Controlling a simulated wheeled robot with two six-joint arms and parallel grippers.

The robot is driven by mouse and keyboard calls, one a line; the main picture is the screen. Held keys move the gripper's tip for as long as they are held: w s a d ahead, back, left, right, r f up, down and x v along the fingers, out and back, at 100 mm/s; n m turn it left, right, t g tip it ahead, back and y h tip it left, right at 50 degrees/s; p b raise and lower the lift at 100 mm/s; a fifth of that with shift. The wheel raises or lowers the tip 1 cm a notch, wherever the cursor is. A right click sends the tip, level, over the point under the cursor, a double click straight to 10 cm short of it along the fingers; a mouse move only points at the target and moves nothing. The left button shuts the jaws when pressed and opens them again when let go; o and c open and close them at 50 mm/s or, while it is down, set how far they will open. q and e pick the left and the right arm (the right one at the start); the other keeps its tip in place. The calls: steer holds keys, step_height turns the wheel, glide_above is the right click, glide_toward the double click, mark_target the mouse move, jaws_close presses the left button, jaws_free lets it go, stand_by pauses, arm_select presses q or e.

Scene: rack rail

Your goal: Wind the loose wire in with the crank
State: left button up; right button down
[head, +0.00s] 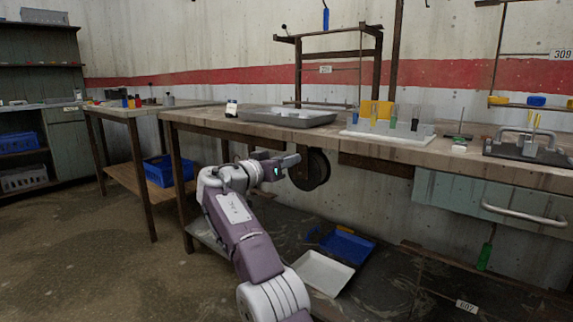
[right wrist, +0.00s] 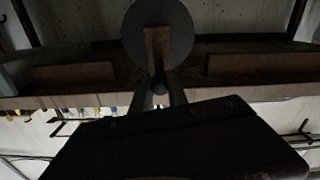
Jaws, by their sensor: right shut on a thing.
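A dark round reel (head: 310,170) hangs under the front edge of the workbench in the head view. In the right wrist view, which looks upside down, the reel (right wrist: 178,22) shows as a grey disc with a brown crank arm (right wrist: 157,45) across it. My right gripper (head: 294,160) is at the reel's left side. In the right wrist view its fingers (right wrist: 159,97) are shut on the crank handle (right wrist: 159,86) at the end of the crank arm. I cannot make out the loose wire in either view. My left gripper is not in view.
The workbench (head: 200,117) stands above the reel and carries a grey tray (head: 287,117) and a white rack (head: 385,133). A blue bin (head: 346,246) and a white tray (head: 322,272) lie on the lower shelf. Open floor (head: 110,270) is at the left.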

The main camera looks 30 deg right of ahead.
steer(key=shift+f, duration=0.1)
stand_by(0.3)
steer(key=c, duration=1.3)
jaws_free()
steer(key=v, duration=0.9)
steer(key=shift+b, duration=0.35)
